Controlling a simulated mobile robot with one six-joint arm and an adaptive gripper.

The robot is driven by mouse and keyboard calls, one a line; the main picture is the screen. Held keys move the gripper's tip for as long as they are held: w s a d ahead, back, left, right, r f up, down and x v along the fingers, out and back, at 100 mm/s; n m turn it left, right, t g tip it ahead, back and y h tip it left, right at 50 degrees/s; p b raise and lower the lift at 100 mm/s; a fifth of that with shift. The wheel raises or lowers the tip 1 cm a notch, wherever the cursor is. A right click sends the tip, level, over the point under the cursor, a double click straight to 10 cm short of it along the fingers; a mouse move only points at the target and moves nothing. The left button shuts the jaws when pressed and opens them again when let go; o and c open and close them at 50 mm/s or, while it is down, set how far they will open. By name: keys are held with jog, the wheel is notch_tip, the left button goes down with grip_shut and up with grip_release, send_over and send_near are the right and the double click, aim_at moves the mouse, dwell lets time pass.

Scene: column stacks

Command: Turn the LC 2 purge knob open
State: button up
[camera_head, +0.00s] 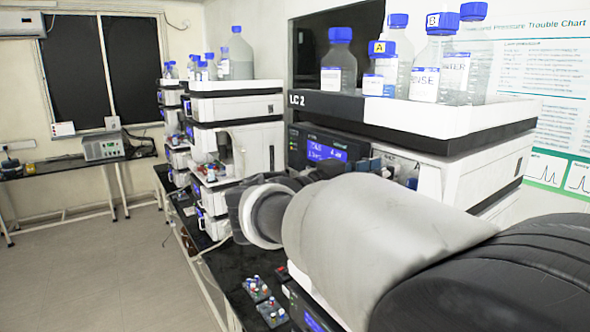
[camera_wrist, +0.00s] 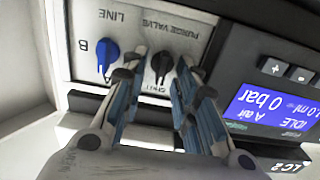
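The black purge valve knob (camera_wrist: 161,64) is on a pale panel, seen upside down in the wrist view under the printed words PURGE VALVE. My gripper (camera_wrist: 157,75) is open, with one fingertip at each side of this knob. I cannot tell whether either finger touches it. The knob's lower end is near the printed word SHUT, partly hidden by the fingers. The LC 2 stack (camera_head: 322,104) stands at the right in the head view. There my arm covers much of its front, and the knob cannot be made out.
A blue line knob (camera_wrist: 106,55) marked B sits close beside the left finger. The lit display (camera_wrist: 268,108) reads IDLE and 0 bar, with buttons above it. Bottles (camera_head: 340,62) stand on top of the stack. Another stack (camera_head: 235,110) is to its left. Floor at left is clear.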

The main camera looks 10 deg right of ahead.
jog(key=shift+c, duration=0.5)
grip_shut()
jog(key=shift+f+n+b, duration=0.1)
jog(key=shift+n+b, duration=0.2)
jog(key=shift+b, duration=0.05)
jog(key=n, duration=1.1)
jog(key=w+n+b, duration=0.1)
jog(key=n, duration=0.4)
jog(key=shift+a+f, duration=0.1)
jog(key=shift+f, duration=0.2)
jog(key=shift+n, duration=0.4)
